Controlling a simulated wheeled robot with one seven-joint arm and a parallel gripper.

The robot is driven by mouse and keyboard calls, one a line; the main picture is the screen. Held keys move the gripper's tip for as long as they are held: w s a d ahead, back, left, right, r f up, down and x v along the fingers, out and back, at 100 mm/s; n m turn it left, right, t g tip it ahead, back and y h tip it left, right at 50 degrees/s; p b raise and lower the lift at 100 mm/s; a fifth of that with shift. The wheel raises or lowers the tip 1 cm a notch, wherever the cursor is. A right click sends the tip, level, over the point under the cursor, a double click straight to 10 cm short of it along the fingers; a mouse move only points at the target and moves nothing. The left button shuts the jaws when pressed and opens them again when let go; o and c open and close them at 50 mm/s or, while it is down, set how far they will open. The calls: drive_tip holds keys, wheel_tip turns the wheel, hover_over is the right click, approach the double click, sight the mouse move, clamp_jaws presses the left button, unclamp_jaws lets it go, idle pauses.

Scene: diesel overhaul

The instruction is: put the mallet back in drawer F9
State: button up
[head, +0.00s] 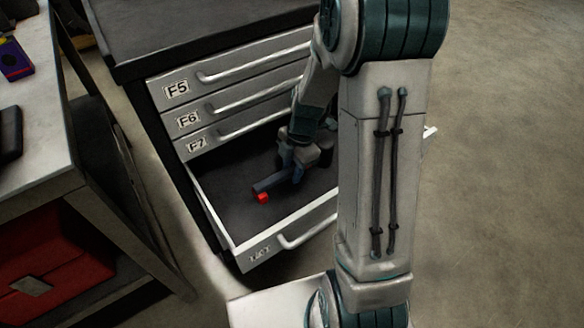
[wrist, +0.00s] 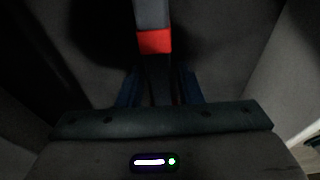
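The mallet (head: 271,185) is in the open lower drawer (head: 232,180), with a dark bar and a red end showing. In the wrist view its grey part and red band (wrist: 154,41) run down toward my fingers. It appears to be low, at the drawer floor, though contact is hard to make out. My gripper (head: 292,172) is down inside the drawer at the mallet. In the wrist view the two blue fingers (wrist: 160,84) stand apart on either side of a dark part, with narrow gaps. The label on the open drawer's front is too blurred to read.
Closed drawers F5 (head: 178,90), F6 (head: 188,120) and F7 (head: 196,145) are above the open one. A workbench (head: 45,120) with a red case (head: 45,265) beneath stands at left. My arm hides the drawer's right part. Floor at right is clear.

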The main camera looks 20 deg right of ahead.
drive_tip(key=shift+o, duration=0.7)
drive_tip(key=shift+r, duration=0.1)
drive_tip(key=s+p+v, duration=0.1)
drive_tip(key=p+v, duration=0.2)
drive_tip(key=v, duration=1)
drive_tip(key=shift+w+r, duration=0.35)
drive_tip(key=shift+w, duration=0.15)
drive_tip(key=shift+d, duration=0.1)
